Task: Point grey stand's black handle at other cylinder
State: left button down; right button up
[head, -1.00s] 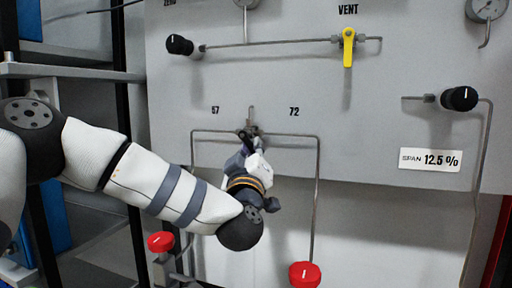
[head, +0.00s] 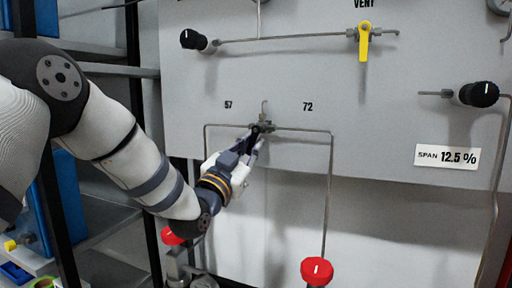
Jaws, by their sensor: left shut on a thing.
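The black handle (head: 255,134) sits on a small metal valve (head: 266,126) on the grey panel (head: 380,100), between the labels 57 and 72. My left gripper (head: 254,143) is shut on this handle, coming from below left. The handle tilts down and slightly left from the valve; the fingers hide part of it. A pipe runs from the valve to each side and then down. The left red knob (head: 171,237) is partly behind my arm. The right red knob (head: 317,271) stands below the 72 pipe. The cylinders are mostly out of view. My right gripper is not in view.
A yellow lever (head: 364,41) under VENT points down. Black knobs (head: 194,40) and (head: 479,94) stick out at the panel's upper left and right. A SPAN 12.5 % label (head: 446,157) is at right. Dark shelving (head: 105,70) stands at left.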

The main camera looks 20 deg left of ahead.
aim_at(251, 127)
pick_arm(q)
jog(key=m+h, duration=0.1)
jog(key=m, duration=0.2)
jog(key=a+m+g+h, duration=0.1)
jog(key=m, duration=0.1)
jog(key=shift+a+r+h, duration=0.1)
jog(key=shift+r+h, duration=0.15)
jog(key=shift+h, duration=0.05)
jog(key=shift+a+r+m+g+h, duration=0.25)
jog(key=shift+r+m+g, duration=0.4)
jog(key=shift+m, duration=1.4)
jog(key=shift+a+r+m+g+h, duration=0.3)
jog(key=shift+m+g, duration=0.6)
jog(key=shift+m, duration=1.1)
jog(key=shift+a+r+m+g+h, duration=0.2)
jog(key=shift+r+m+g, duration=0.45)
jog(key=shift+m, duration=1.4)
jog(key=c, duration=1.6)
grip_release()
